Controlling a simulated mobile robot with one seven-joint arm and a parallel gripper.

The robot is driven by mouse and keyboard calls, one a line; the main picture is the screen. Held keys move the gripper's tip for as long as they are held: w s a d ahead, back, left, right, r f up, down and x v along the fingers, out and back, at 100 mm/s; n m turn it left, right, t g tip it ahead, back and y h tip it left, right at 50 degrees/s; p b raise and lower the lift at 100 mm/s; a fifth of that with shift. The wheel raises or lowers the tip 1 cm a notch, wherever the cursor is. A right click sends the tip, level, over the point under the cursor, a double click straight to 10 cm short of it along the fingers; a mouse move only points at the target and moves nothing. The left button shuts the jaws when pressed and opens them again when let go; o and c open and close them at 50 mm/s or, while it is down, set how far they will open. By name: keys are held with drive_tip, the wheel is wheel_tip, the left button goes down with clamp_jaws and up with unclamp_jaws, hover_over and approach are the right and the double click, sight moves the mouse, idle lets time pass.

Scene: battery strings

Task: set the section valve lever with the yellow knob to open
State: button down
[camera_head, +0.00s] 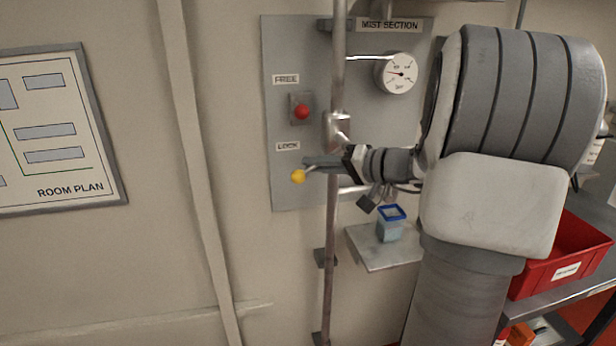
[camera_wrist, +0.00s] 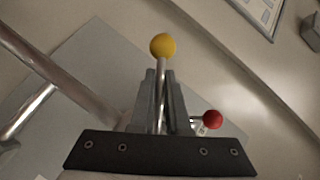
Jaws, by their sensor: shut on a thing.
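The section valve lever ends in a yellow knob (camera_head: 298,176), low on the left side of the grey panel (camera_head: 290,232), below the LOCK label. In the wrist view the yellow knob (camera_wrist: 162,46) stands just beyond my fingertips, with the lever's thin rod (camera_wrist: 160,85) between the fingers. My gripper (camera_head: 312,164) reaches in from the right and is shut on the lever's rod, which slants down to the left. The fingers also show in the wrist view (camera_wrist: 161,80). The lever's pivot is hidden behind my gripper.
A red knob (camera_head: 302,112) sits between the FREE (camera_head: 286,79) and LOCK (camera_head: 287,146) labels. A vertical pipe (camera_head: 331,230) runs close by my gripper. A gauge (camera_head: 396,73) is at upper right. A small shelf (camera_head: 365,250) holds a blue-rimmed container (camera_head: 391,223). A red bin (camera_head: 575,245) stands right.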

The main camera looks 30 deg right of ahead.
drive_tip(key=d+f+n+g+h+b, duration=0.1)
drive_tip(key=b, duration=0.2)
drive_tip(key=d+f+n+g+h+b, duration=0.1)
drive_tip(key=f+h+b, duration=0.1)
drive_tip(key=b, duration=0.1)
drive_tip(key=shift+s+d+n+h+b, duration=0.2)
drive_tip(key=shift+s+n+h+b, duration=0.1)
drive_tip(key=shift+s+n, duration=0.1)
drive_tip(key=shift+s+d+f+n+g+h+b, duration=0.15)
drive_tip(key=shift+d+f+n+g+h+b, duration=0.1)
drive_tip(key=shift+d+n+g+h+b, duration=0.6)
drive_tip(key=shift+s+d+n+g+h+b, duration=0.25)
drive_tip(key=shift+d+h+b, duration=0.25)
drive_tip(key=shift+h, duration=0.2)
drive_tip(key=shift+s+d+n+g+h+b, duration=0.1)
drive_tip(key=shift+d+n+h+b, duration=0.1)
drive_tip(key=shift+d+h+b, duration=0.4)
drive_tip(key=c, duration=0.9)
unclamp_jaws()
